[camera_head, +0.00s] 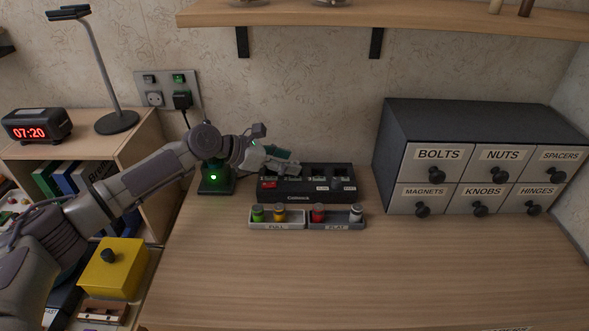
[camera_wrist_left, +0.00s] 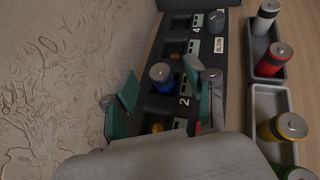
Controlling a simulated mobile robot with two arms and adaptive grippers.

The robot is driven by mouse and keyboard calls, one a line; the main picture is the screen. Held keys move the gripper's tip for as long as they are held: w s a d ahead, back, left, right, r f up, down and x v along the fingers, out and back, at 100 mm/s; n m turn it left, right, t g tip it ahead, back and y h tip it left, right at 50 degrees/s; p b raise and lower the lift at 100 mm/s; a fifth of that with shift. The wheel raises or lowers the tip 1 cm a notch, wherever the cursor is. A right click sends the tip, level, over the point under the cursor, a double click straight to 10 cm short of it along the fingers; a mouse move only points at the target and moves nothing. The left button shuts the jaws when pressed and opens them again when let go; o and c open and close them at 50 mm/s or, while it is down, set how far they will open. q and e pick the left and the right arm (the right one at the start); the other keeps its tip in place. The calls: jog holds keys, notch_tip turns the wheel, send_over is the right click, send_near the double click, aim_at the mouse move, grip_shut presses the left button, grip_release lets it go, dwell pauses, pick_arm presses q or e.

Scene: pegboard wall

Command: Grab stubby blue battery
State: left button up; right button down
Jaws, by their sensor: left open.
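The blue battery (camera_wrist_left: 161,76) stands upright in a slot of the black charger (camera_wrist_left: 208,60), near the mark 2, with its grey top showing. In the head view the charger (camera_head: 292,197) sits on the desk near the wall, and the blue battery cannot be made out there. My left gripper (camera_head: 285,162) reaches over the charger's left part from the left. In the left wrist view its two teal-padded fingers (camera_wrist_left: 160,93) are apart, one on each side of the blue battery, with gaps showing. My right gripper is not in view.
In front of the charger, the FULL tray (camera_head: 277,227) holds green and yellow batteries and the FLAT tray (camera_head: 337,226) holds red and white ones. A drawer cabinet (camera_head: 440,150) stands at right. A shelf (camera_head: 400,18) runs above.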

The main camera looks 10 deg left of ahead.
pick_arm(q)
jog(key=x, duration=0.2)
jog(key=shift+w+d+f, duration=0.15)
jog(key=shift+w+d, duration=0.05)
jog(key=shift+d, duration=0.05)
jog(key=shift+a, duration=0.1)
grip_shut()
